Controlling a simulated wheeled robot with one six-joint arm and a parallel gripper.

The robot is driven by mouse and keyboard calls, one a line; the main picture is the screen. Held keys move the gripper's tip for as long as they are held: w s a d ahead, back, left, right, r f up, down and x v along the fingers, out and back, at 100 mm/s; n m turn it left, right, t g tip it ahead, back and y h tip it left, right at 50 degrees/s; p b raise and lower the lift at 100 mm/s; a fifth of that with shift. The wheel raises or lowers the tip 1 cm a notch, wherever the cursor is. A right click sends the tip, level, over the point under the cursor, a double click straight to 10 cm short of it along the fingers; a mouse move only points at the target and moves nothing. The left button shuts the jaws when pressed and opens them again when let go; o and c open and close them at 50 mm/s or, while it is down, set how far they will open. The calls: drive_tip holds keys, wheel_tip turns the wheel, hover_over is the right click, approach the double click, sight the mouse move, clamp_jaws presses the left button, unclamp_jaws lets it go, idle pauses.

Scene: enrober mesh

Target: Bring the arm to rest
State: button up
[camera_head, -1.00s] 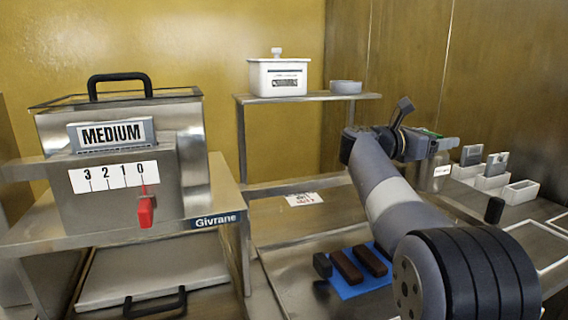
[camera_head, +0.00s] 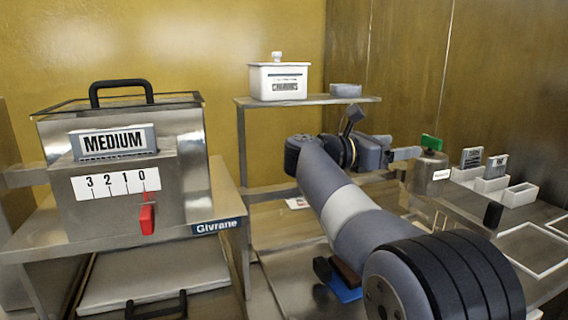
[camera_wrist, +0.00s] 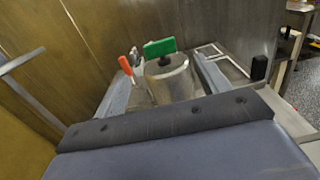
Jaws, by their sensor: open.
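My gripper (camera_head: 408,153) is at the end of my raised arm, left of a metal canister (camera_head: 432,172) on the right-hand bench. It is open and looks empty. In the wrist view, the canister (camera_wrist: 170,80) shows beyond the dark edge of my wrist, between two grey finger-like bars. My arm hides part of the bench.
A steel machine (camera_head: 125,170) marked MEDIUM stands left. A shelf (camera_head: 310,98) holds a white lidded box (camera_head: 279,81) and a small dish (camera_head: 345,90). White holders (camera_head: 490,185) stand right.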

sight(432, 140)
drive_tip(key=x, duration=1)
drive_tip(key=shift+w+d, duration=0.1)
drive_tip(key=shift+d, duration=0.15)
drive_tip(key=shift+w+d+f+t+b, duration=0.15)
drive_tip(key=shift+d+t+b, duration=0.15)
drive_tip(key=shift+b, duration=0.3)
drive_tip(key=shift+a+n+t+y+b, duration=0.15)
drive_tip(key=shift+n+t+y+b, duration=0.45)
drive_tip(key=shift+n+t, duration=0.25)
drive_tip(key=shift+n+t+y+b, duration=1.3)
drive_tip(key=shift+n+t, duration=0.35)
drive_tip(key=shift+t, duration=0.6)
drive_tip(key=shift+r+n+t+y+p, duration=0.15)
drive_tip(key=shift+n+t+y+p, duration=0.25)
drive_tip(key=shift+n+t+y, duration=0.5)
drive_tip(key=shift+r+n+t+y+p, duration=0.15)
drive_tip(key=shift+n+t+y+p, duration=0.3)
drive_tip(key=shift+y, duration=0.65)
drive_tip(key=n+t+y+p, duration=0.1)
drive_tip(key=n+y+p, duration=0.1)
drive_tip(key=shift+r+p, duration=0.1)
drive_tip(key=shift+p, duration=0.3)
drive_tip(key=shift+n+t+y+p, duration=0.25)
drive_tip(key=shift+y+p, duration=0.15)
drive_tip(key=shift+p, duration=0.05)
